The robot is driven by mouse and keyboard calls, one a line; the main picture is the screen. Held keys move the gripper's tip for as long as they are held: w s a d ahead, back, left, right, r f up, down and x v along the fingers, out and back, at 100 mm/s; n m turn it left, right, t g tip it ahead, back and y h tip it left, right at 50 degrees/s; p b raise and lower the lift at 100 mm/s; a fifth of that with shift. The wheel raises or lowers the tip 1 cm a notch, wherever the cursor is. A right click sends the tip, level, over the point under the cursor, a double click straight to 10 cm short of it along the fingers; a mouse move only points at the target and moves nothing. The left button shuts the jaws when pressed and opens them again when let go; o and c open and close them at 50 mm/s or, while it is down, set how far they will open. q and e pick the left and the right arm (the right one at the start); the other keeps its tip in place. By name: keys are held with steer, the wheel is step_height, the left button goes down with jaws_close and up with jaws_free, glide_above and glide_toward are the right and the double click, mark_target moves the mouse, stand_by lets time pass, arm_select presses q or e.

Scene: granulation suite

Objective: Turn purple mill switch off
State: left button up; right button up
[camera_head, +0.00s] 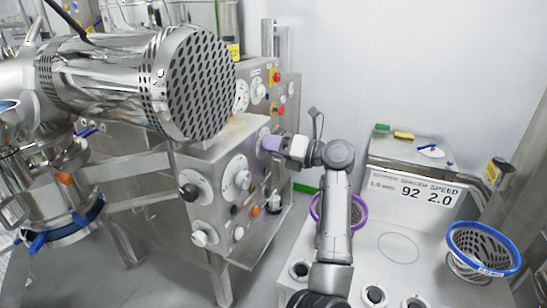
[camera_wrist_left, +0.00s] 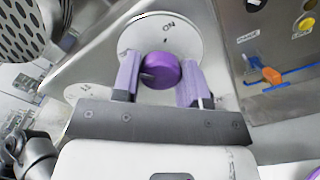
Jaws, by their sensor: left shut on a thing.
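The purple mill switch (camera_wrist_left: 161,70) is a round knob on a pale dial plate (camera_wrist_left: 178,32) marked "ON" near its top edge in the left wrist view. My left gripper (camera_wrist_left: 160,80) is shut on this switch, with one lilac finger on each side of it. I cannot make out which way the knob points. In the head view my left gripper (camera_head: 272,146) reaches the upper right of the steel control panel, and its fingers hide most of the switch. My right gripper is not in view.
The steel control cabinet (camera_head: 205,165) carries other knobs, including a black one (camera_head: 189,191) and an orange one (camera_head: 255,211). A large perforated steel drum (camera_head: 195,85) hangs close by at upper left. A white bench (camera_head: 390,270) with a blue-rimmed basket (camera_head: 484,250) stands at right.

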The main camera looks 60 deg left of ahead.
arm_select(q)
steer(key=shift+n+b, duration=0.7)
steer(key=shift+n, duration=0.1)
steer(key=o, duration=0.9)
steer(key=shift+o, duration=0.2)
steer(key=v, duration=1.4)
steer(key=shift+p, duration=0.4)
steer(key=shift+r, duration=0.1)
